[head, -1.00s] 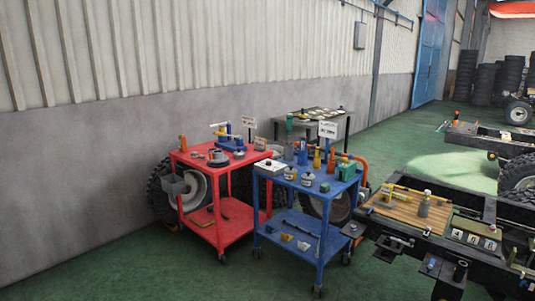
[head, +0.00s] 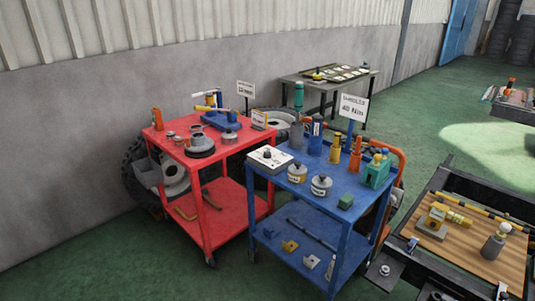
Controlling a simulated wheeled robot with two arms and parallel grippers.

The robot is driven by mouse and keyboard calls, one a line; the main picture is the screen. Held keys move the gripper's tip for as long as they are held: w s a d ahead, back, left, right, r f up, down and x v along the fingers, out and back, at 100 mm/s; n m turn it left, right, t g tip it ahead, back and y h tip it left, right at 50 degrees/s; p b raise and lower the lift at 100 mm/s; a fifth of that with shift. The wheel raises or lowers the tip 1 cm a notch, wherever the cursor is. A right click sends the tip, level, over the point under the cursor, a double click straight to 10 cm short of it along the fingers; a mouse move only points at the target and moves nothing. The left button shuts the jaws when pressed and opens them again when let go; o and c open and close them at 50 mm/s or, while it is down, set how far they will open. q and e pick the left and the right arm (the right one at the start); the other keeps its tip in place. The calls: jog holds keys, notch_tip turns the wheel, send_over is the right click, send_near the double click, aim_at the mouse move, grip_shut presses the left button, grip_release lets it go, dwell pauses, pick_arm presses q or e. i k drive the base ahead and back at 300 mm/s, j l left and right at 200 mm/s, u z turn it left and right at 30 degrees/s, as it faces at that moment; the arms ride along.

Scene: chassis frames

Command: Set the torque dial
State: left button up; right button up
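A white box with a small dark round knob on top (head: 270,159) sits at the left front corner of the blue cart's top. It may be the torque dial, but its markings are too small to read. A white sign (head: 353,107) on a blue post at the back of the blue cart reads "40 Nm" under a smaller line. The blue cart (head: 335,190) stands to the right of the red cart. Neither of my grippers is in view.
The red cart (head: 232,148) holds several parts and a sign. The blue cart also carries two round weights, bottles and a green block (head: 345,201). A chassis frame with a wooden board (head: 460,252) is at right. Green floor (head: 110,265) is free at lower left.

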aim_at(266, 155)
jog(key=i+j+z, duration=0.1)
jog(key=i+j, duration=0.35)
jog(key=i+j+z, duration=0.1)
jog(key=i+j, duration=0.8)
jog(key=j, duration=0.25)
jog(key=i+j+z, duration=0.15)
jog(key=i+j, duration=0.25)
jog(key=j, duration=0.15)
